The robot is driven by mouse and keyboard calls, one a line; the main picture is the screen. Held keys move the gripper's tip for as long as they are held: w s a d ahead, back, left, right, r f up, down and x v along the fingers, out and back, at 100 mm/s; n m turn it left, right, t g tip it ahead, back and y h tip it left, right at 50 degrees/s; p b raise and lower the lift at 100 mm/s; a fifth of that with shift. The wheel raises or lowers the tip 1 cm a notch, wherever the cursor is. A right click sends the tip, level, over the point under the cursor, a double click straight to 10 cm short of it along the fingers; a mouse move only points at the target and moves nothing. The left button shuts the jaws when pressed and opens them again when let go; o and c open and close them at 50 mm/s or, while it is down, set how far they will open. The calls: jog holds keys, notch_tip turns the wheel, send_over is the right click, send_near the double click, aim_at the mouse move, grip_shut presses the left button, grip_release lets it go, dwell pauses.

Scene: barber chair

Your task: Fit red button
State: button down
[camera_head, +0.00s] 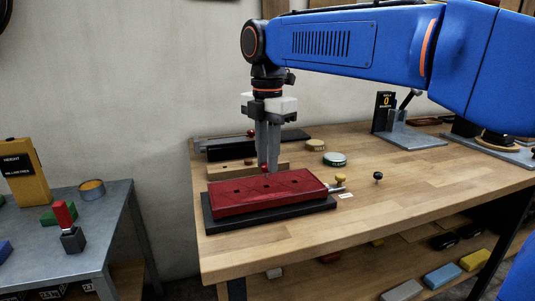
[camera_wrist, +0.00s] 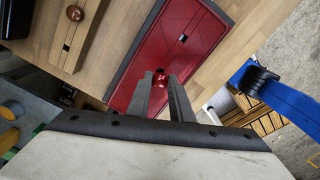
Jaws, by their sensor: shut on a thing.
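My gripper (camera_head: 267,170) points down and its fingers are shut on a small shiny red button (camera_head: 264,169), held at the fingertips. In the wrist view the red button (camera_wrist: 160,79) shows between the fingers. The red pad (camera_head: 275,196), with several dark square holes in its top, lies on a black base (camera_head: 275,214) on the workbench. The button is over the back part of the pad, near its far edge. I cannot tell whether it touches the pad. In the wrist view a dark hole in the pad (camera_wrist: 205,22) shows just beyond the button.
A wooden strip (camera_wrist: 66,48) with a round brown-red button lies behind the pad. A grey side table (camera_head: 100,215) is at the left. The bench's front right is clear.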

jog(key=shift+f, duration=1.8)
jog(key=shift+f, duration=0.1)
jog(key=c, duration=1.5)
grip_release()
notch_tip(320, 180, up, 17)
jog(key=shift+r, duration=0.2)
